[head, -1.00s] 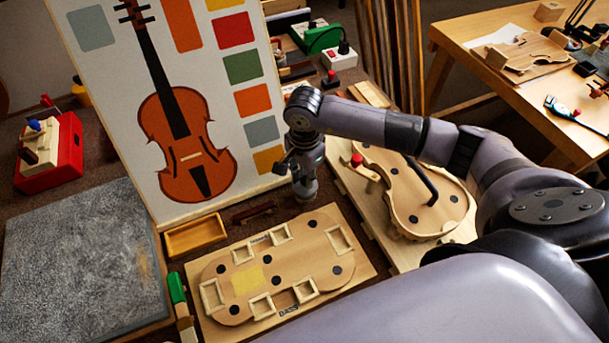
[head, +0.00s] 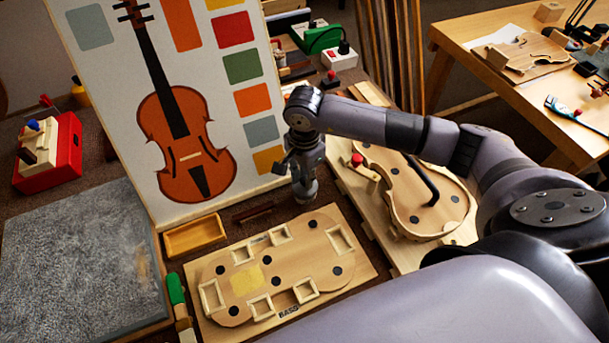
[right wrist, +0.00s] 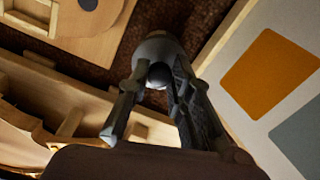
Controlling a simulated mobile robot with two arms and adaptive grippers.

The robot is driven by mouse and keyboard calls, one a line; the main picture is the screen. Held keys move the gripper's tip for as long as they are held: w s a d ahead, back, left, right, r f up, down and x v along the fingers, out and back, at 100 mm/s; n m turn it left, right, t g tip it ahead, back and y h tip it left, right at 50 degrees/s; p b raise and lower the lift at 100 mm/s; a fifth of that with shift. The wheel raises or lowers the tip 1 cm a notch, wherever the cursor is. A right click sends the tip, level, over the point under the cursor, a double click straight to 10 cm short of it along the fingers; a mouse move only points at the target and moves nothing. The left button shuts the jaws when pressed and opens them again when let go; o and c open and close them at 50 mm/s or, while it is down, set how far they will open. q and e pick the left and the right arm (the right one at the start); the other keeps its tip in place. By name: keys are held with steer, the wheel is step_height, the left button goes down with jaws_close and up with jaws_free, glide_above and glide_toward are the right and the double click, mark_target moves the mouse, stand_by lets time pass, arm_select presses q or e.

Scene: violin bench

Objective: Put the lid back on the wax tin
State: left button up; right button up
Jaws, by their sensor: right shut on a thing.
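My right gripper (head: 304,184) hangs pointing down in front of the violin poster, behind the form board. The knob sits on a rounded grey piece (right wrist: 158,46), which looks like the lid of the wax tin. In the head view a grey round shape (head: 305,193) shows right under the fingers. I cannot tell whether this is the lid alone or the lid with the tin beneath it. No separate tin is clearly visible. My left gripper is not in view.
A violin body (head: 405,212) lies to the right. The poster (head: 108,80) stands close behind. A dark bar (head: 253,212) lies left of the gripper.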

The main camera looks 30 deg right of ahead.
steer(key=o, duration=1)
steer(key=o, duration=0.5)
steer(key=shift+r, duration=0.1)
steer(key=shift+r+p, duration=1.85)
steer(key=shift+r, duration=1.55)
steer(key=shift+c, duration=0.4)
